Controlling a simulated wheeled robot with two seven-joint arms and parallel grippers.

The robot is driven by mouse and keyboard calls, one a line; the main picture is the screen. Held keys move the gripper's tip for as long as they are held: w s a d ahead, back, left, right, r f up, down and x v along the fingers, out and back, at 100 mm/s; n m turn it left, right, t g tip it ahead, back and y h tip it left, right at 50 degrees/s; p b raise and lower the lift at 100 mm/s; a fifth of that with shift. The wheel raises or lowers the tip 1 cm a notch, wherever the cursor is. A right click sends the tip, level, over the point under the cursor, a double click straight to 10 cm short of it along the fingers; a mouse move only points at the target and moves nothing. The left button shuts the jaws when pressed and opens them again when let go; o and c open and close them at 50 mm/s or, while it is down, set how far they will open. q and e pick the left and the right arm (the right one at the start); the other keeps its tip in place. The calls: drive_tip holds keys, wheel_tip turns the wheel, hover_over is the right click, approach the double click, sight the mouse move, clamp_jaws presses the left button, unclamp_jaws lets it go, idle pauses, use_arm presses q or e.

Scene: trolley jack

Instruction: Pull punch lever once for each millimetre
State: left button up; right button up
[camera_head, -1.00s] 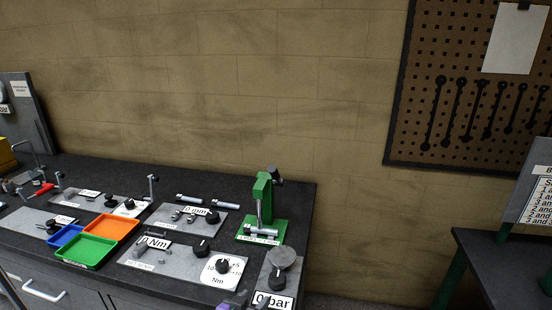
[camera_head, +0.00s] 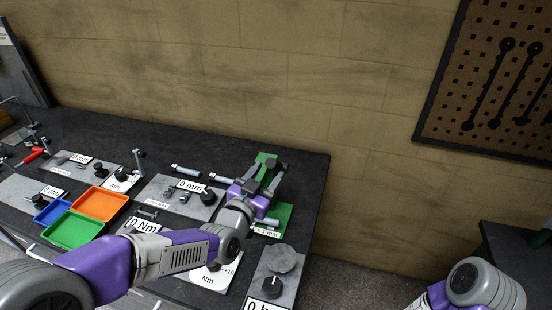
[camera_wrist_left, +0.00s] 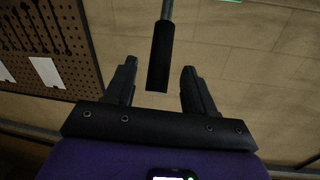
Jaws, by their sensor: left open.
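The green punch press (camera_head: 284,222) stands near the right end of the dark bench, partly hidden by my left arm. My left gripper (camera_head: 272,180) is at the top of the press, with its fingers apart. In the left wrist view, the lever (camera_wrist_left: 160,58), a steel rod with a black grip, reaches down between the open fingers (camera_wrist_left: 159,75). I see a gap on both sides of the grip. A label on the press base reads about "1 mm". A grey plate (camera_head: 165,203) left of the press carries a "0 mm" sign (camera_head: 191,186) and a black knob.
Blue, orange (camera_head: 101,204) and green (camera_head: 72,230) trays lie to the left on the bench. A plate with a "0 Nm" sign (camera_head: 144,226) and another with a round grey pad (camera_head: 284,259) lie in front. A link of my right arm shows at lower right.

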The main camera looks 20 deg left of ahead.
use_arm(q)
drive_tip(key=shift+w+d, duration=0.25)
drive_tip(key=shift+w, duration=1)
drive_tip(key=shift+w+d, duration=0.2)
drive_tip(key=shift+w, duration=1)
clamp_jaws()
